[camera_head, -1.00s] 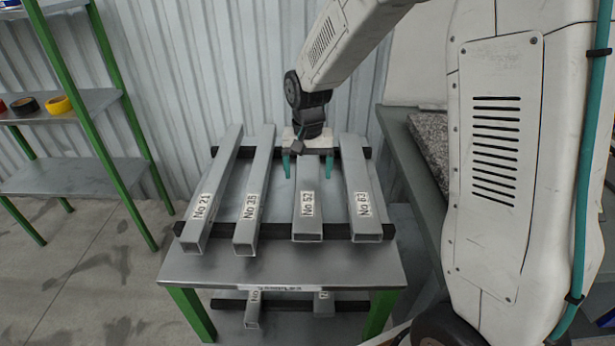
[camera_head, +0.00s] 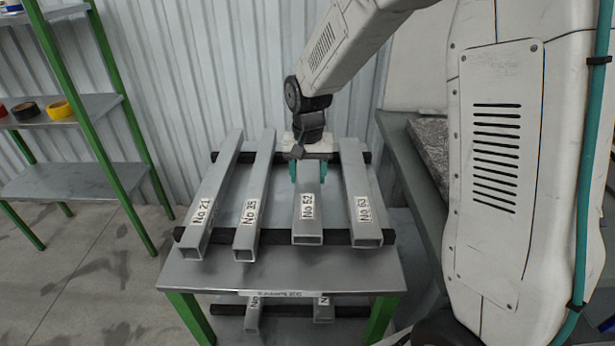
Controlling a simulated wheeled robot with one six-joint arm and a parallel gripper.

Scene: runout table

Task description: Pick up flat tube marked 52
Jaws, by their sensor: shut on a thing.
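The flat tube marked No 52 (camera_head: 308,220) is a grey, hollow, rectangular tube. It lies lengthwise on two dark crossbars on the table (camera_head: 190,272), third from the left. My gripper (camera_head: 308,177) is over its middle, with its teal fingers down on either side, shut on the tube. The gripper body hides part of the tube behind it. I cannot see any gap between the tube and the front crossbar.
Tubes marked No 21 (camera_head: 212,200) and No 35 (camera_head: 254,200) lie to the left, No 63 (camera_head: 361,200) close on the right. More tubes (camera_head: 253,314) lie on a lower level. A green-framed shelf (camera_head: 75,170) with tape rolls stands at left.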

